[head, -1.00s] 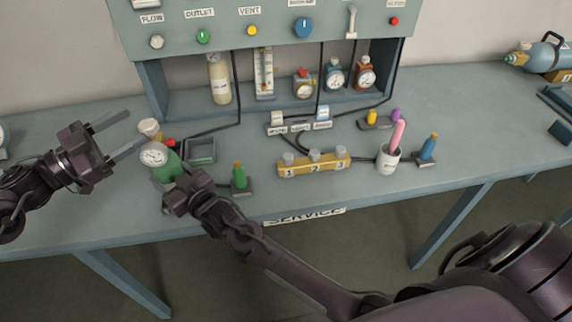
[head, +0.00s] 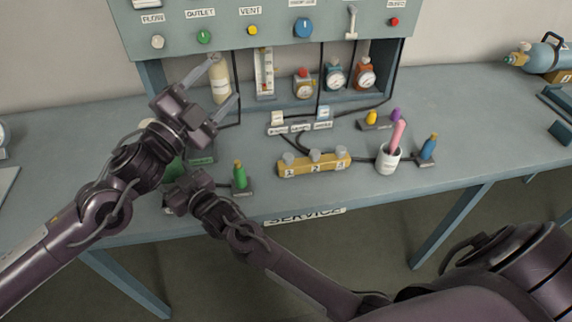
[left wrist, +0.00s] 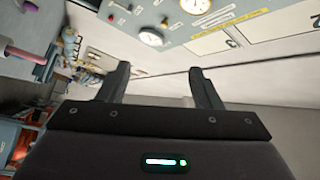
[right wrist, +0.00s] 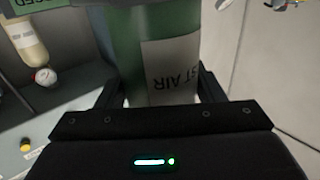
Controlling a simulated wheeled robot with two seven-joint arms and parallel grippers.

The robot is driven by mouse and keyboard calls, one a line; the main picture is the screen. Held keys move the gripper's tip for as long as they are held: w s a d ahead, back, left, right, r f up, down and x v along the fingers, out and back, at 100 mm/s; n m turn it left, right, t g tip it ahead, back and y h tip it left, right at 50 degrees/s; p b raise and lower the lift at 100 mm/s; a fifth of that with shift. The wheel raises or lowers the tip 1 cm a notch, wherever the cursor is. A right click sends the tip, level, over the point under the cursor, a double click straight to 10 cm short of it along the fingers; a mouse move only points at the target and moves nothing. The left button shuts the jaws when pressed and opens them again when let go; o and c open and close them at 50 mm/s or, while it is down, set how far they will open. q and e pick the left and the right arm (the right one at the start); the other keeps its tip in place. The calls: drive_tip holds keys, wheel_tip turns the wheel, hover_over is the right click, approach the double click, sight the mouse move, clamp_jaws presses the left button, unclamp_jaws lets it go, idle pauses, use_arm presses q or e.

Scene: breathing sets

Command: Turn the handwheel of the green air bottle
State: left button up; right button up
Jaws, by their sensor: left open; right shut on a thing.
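The green air bottle (head: 172,166) stands at the front left of the bench, mostly hidden behind my left arm in the head view. Its handwheel and gauge are hidden there. In the right wrist view the bottle's green body (right wrist: 123,45), with a white label, is between my right fingers. My right gripper (head: 180,190) is shut on the bottle low on its body. My left gripper (head: 226,80) is open and empty. It is above the bottle, with its fingers pointing up and right toward the panel. The left wrist view shows nothing between its fingers (left wrist: 158,75).
A cream cylinder (head: 219,82) stands in the panel's recess behind the left fingers. A small green bottle (head: 239,176) is just right of my right gripper. A yellow numbered block (head: 314,166) and a white cup (head: 388,160) are farther right.

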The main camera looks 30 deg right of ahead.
use_arm(q)
drive_tip(key=s+d+f+m+t+y, duration=0.1)
drive_tip(key=s+d+f+m+y, duration=0.1)
drive_tip(key=s, duration=0.5)
drive_tip(key=s+d+f+m+t+y, duration=0.1)
drive_tip(key=s+d+f+m+y, duration=0.1)
drive_tip(key=s+d+f+y, duration=0.2)
drive_tip(key=shift+s+f+y, duration=1.5)
drive_tip(key=shift+s+f, duration=0.15)
drive_tip(key=shift+s, duration=0.65)
drive_tip(key=shift+w+d, duration=0.1)
